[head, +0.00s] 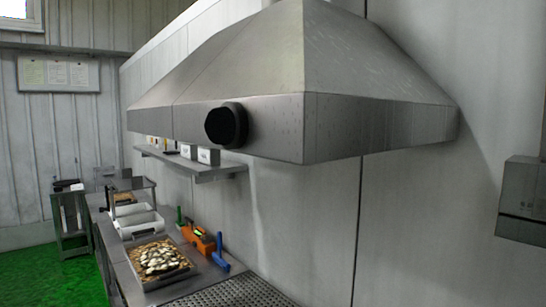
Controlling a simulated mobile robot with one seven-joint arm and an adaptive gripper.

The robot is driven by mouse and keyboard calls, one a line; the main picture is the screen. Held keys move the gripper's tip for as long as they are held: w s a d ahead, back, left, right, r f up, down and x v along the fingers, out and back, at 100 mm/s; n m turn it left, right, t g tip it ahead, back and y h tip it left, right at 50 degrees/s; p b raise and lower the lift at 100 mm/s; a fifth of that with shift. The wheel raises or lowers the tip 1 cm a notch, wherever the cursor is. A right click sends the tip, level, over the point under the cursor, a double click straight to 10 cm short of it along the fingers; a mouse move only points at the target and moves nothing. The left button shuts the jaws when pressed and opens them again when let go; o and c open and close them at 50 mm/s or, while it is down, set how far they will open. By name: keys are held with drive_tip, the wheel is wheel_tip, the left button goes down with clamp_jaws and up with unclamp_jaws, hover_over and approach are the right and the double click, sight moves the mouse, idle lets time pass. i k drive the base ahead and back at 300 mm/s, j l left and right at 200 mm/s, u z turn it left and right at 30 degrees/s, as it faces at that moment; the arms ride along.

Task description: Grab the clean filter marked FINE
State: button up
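I cannot make out any filter marked FINE in the head view, and no lettering is readable. Small white boxes (208,156) stand on the wall shelf (215,172) under the hood; their dark marks are too small to read. My gripper is not in view.
A large metal hood (240,80) juts from the wall, with a black round part (226,125) at its lower edge. Below, a counter (125,272) bears a full tray (188,268), white containers (139,222), an orange tool (198,238) and a blue tool (220,252). Green floor (50,278) is clear at left.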

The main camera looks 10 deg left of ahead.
sight(207, 156)
drive_tip(key=k+j+z, duration=0.25)
drive_tip(key=j+z, duration=0.25)
drive_tip(key=k+j+z, duration=0.25)
drive_tip(key=z, duration=0.2)
drive_tip(key=k+j+z, duration=0.1)
drive_tip(key=z, duration=0.35)
drive_tip(key=k+j+z, duration=0.15)
drive_tip(key=z, duration=0.3)
drive_tip(key=k+j+z, duration=0.15)
drive_tip(key=z, duration=0.3)
drive_tip(key=k+z, duration=0.15)
drive_tip(key=z, duration=0.3)
drive_tip(key=k+z, duration=0.15)
drive_tip(key=z, duration=0.3)
drive_tip(key=k+j+z, duration=0.1)
drive_tip(key=k+z, duration=0.5)
drive_tip(key=z, duration=0.2)
drive_tip(key=k+j+z, duration=0.2)
drive_tip(key=k, duration=0.55)
drive_tip(key=k+u, duration=0.3)
drive_tip(key=k+j+u, duration=0.25)
drive_tip(key=k+l, duration=0.1)
